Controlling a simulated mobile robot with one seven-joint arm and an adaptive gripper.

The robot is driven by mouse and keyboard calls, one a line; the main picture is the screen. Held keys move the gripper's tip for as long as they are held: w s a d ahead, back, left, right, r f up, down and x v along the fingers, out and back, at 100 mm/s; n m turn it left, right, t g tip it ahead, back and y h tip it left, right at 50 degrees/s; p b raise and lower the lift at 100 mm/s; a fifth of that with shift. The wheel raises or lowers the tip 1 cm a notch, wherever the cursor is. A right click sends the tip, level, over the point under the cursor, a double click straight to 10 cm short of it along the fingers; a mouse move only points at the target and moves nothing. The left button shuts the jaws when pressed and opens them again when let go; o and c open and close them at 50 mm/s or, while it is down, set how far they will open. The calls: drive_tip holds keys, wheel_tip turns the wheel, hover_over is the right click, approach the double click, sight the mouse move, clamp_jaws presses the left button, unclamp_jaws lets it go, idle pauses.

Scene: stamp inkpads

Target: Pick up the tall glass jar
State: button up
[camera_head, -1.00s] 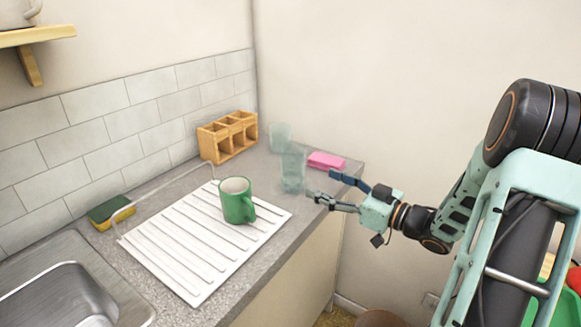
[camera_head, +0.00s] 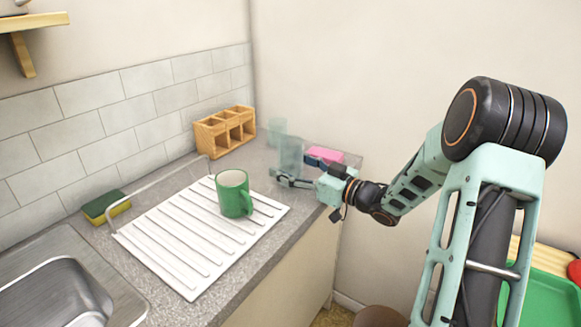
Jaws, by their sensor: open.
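The tall glass jar (camera_head: 291,152) is clear, pale green and upright on the grey counter near its right end. A second pale glass vessel (camera_head: 276,128) stands just behind it, to the left. My gripper (camera_head: 296,170) reaches in from the right, low by the tall jar's base. Its jaws are open, one finger in front of the jar's lower part and the other, dark blue, to its right. I cannot tell whether either finger touches the glass. The gripper hides part of the jar's base.
A pink block (camera_head: 327,153) lies right of the jar, partly behind a finger. A green mug (camera_head: 233,196) stands on the white drainboard (camera_head: 180,262) to the left. A wooden holder (camera_head: 222,131) is against the wall; a sponge (camera_head: 105,206) and sink (camera_head: 60,290) are further left.

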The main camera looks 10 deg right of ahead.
drive_tip(key=c, duration=1.5)
drive_tip(key=shift+r, duration=0.1)
drive_tip(key=shift+r, duration=0.15)
